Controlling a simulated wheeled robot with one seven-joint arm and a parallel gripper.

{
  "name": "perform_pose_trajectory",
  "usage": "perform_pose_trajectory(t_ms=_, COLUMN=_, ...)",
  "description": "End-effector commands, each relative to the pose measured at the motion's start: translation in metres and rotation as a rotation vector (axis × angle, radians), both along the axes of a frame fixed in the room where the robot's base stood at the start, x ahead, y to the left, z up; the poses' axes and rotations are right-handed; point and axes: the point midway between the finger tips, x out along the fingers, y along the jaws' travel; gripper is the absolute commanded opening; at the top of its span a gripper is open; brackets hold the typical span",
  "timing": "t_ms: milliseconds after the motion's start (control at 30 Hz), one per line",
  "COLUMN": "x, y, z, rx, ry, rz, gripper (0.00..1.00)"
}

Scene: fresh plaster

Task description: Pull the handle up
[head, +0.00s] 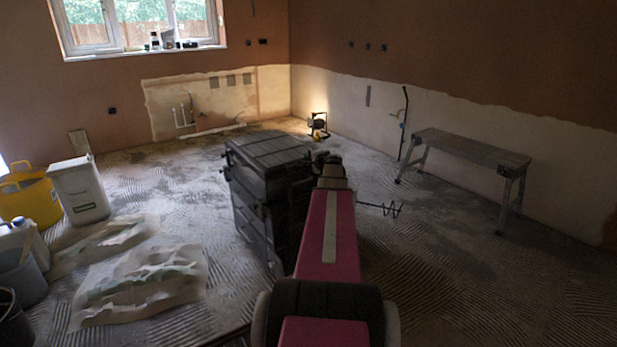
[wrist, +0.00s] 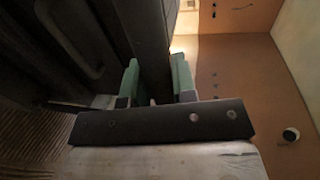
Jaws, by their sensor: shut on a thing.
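A dark grey stacked tool box (head: 262,195) stands on the floor in the middle of the head view, left of my pink arm. It also fills the left of the wrist view (wrist: 60,60). In the wrist view, a dark bar that looks like its handle (wrist: 147,40) runs between the green fingers of my gripper (wrist: 156,82). My gripper is shut on this bar. In the head view, my arm hides most of the gripper, and I cannot make out the handle there.
A work bench (head: 470,148) stands by the right wall. A yellow tub (head: 30,200), a white bucket (head: 80,192) and crumpled sheets (head: 140,285) are on the left. A small work light (head: 318,125) is at the back. The right floor is mostly clear.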

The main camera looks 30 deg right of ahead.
Motion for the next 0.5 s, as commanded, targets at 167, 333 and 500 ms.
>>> perform_pose_trajectory(t_ms=167, x=-0.001, y=0.000, z=0.043, rx=-0.001, ry=-0.002, rz=-0.001, gripper=0.00)
perform_pose_trajectory(t_ms=333, x=0.000, y=0.000, z=0.068, rx=0.000, ry=-0.001, rz=0.000, gripper=0.00)
perform_pose_trajectory(t_ms=500, x=0.000, y=0.000, z=0.082, rx=0.001, ry=0.000, rz=0.000, gripper=0.00)
